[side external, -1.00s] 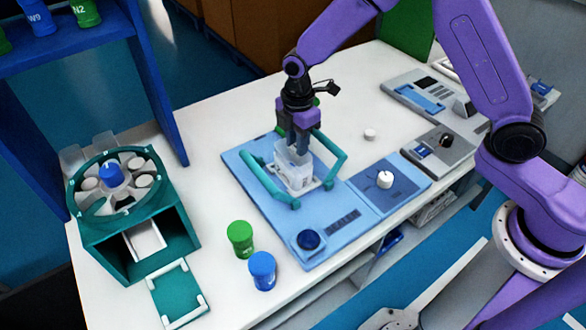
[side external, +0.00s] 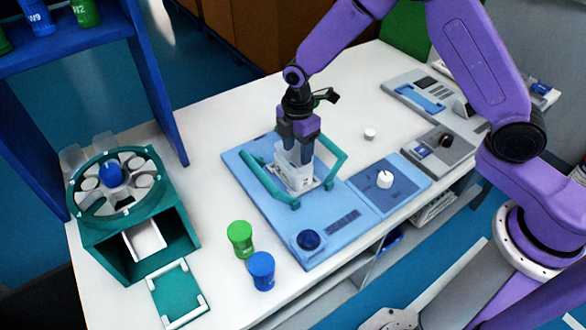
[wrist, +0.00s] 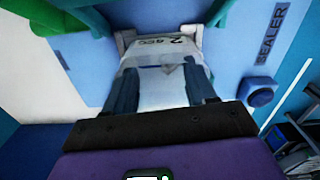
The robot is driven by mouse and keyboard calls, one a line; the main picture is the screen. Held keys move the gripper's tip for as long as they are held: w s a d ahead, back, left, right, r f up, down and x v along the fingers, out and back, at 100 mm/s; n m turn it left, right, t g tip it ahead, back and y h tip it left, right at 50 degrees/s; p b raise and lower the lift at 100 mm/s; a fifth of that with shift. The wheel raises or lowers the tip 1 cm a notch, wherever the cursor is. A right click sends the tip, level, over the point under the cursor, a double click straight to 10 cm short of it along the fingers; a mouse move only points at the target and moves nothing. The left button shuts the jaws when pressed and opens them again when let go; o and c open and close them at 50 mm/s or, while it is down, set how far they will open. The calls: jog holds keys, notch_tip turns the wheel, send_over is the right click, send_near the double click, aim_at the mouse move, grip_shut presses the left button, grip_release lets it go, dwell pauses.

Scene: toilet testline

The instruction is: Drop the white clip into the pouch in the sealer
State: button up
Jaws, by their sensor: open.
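The sealer (side external: 245,172) is a light blue plate with teal bars on the bench. The pouch (side external: 297,174), clear and whitish, stands upright in it between the bars. In the wrist view the pouch (wrist: 163,50) shows a printed label. My gripper (side external: 296,158) is open, pointing down at the pouch's mouth. In the wrist view its fingers (wrist: 161,92) are apart, with the pouch between and beyond them. I cannot make out the white clip for certain; a pale shape shows at the pouch's mouth, but I cannot tell whether it is the clip.
A small white round piece (side external: 370,134) lies right of the sealer. A green-capped bottle (side external: 240,239) and a blue one (side external: 262,271) stand in front. A teal carousel (side external: 130,215) is at left. A blue dial panel (side external: 388,188) adjoins the sealer.

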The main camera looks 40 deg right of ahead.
aim_at(297, 157)
notch_tip(297, 157, up, 17)
jog(key=shift+r, duration=0.2)
dwell(0.3)
jog(key=s+d+f+m, duration=0.1)
jog(key=s+d+m, duration=0.2)
jog(key=s, duration=1.2)
jog(key=s+d+f+m, duration=0.1)
jog(key=s+d+m, duration=0.2)
jog(key=s+d, duration=0.7)
jog(key=s, duration=0.5)
jog(key=shift+s+d+m, duration=0.25)
jog(key=shift+s+m, duration=0.05)
jog(key=shift+s, duration=0.1)
